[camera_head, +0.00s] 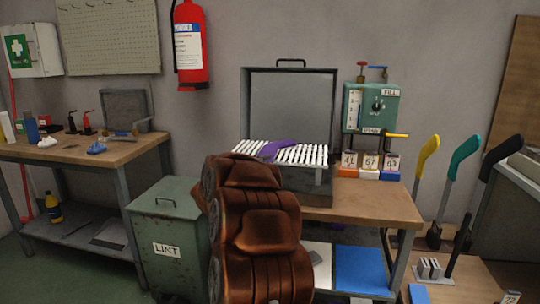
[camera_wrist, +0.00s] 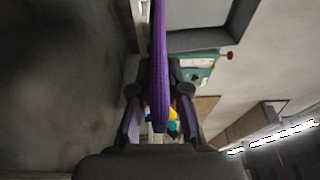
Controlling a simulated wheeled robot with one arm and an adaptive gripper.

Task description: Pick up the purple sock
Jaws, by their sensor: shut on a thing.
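The purple sock (camera_head: 280,149) shows in the head view above or on the white slatted rack (camera_head: 310,154) of the grey open box; I cannot tell whether it touches the slats. In the wrist view the sock (camera_wrist: 160,60) is a long ribbed strip running between the fingers and up out of the picture. My gripper (camera_wrist: 160,92) is shut on it, one dark finger on each side. In the head view my brown arm hides the gripper and part of the rack's left side.
A green control box (camera_head: 371,107) and several numbered blocks (camera_head: 368,174) stand right of the rack. Yellow, teal and black sock boards (camera_head: 461,158) stand farther right. A green lint bin (camera_head: 167,225) stands left of my arm, beside a workbench (camera_head: 95,150).

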